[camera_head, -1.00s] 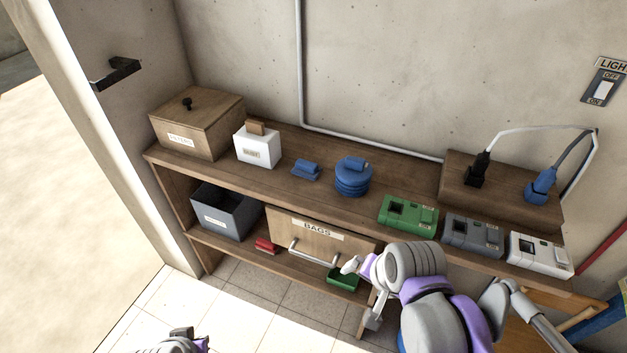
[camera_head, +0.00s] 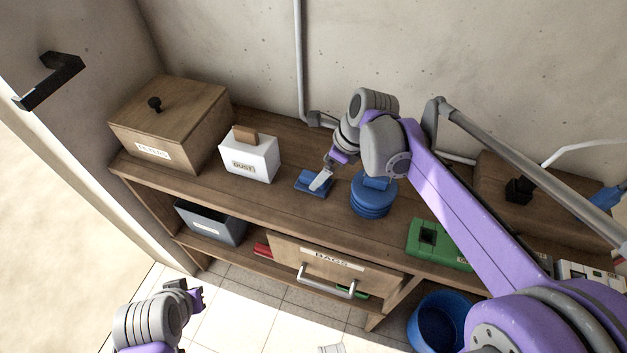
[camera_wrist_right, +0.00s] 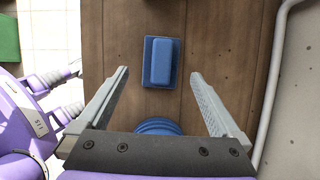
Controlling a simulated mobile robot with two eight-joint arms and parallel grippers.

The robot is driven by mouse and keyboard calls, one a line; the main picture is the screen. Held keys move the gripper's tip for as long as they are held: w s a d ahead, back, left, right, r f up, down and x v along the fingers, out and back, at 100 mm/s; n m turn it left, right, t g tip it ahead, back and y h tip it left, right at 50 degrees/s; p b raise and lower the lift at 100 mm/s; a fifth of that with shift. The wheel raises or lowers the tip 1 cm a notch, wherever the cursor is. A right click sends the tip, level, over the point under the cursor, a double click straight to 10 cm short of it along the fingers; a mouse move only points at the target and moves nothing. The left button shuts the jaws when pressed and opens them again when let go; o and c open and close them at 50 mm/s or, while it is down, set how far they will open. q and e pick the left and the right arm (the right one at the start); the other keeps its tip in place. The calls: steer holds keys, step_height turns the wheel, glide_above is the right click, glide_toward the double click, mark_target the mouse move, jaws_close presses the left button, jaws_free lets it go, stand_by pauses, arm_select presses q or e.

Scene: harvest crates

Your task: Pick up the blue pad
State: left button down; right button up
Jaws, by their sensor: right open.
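The blue pad (camera_head: 312,184) lies flat on the wooden shelf top, between the white DUST box and the round blue stack. My right gripper (camera_head: 322,180) is over the pad in the head view and hides part of it. In the right wrist view the pad (camera_wrist_right: 161,63) lies ahead of the open, empty jaws (camera_wrist_right: 158,88), roughly midway between them sideways. I cannot tell the exact height of the jaws above it. My left gripper (camera_head: 190,297) is low at the lower left, away from the shelf; its jaw state is unclear.
The round blue stack (camera_head: 373,197) stands just right of the pad. The white DUST box (camera_head: 249,160) and a wooden lidded box (camera_head: 168,128) stand to its left. A green device (camera_head: 440,243) sits farther right. Below are a grey bin (camera_head: 212,224) and a BAGS drawer (camera_head: 335,266).

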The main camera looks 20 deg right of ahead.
mark_target(314, 176)
steer(key=x, duration=0.5)
steer(key=shift+w+a+f, duration=0.2)
steer(key=shift+w+a, duration=0.1)
steer(key=c, duration=1.3)
steer(key=shift+r, duration=0.1)
step_height(314, 176, up, 10)
steer(key=shift+f+p, duration=0.1)
steer(key=shift+p, duration=0.25)
steer(key=o, duration=0.7)
steer(key=c, duration=0.5)
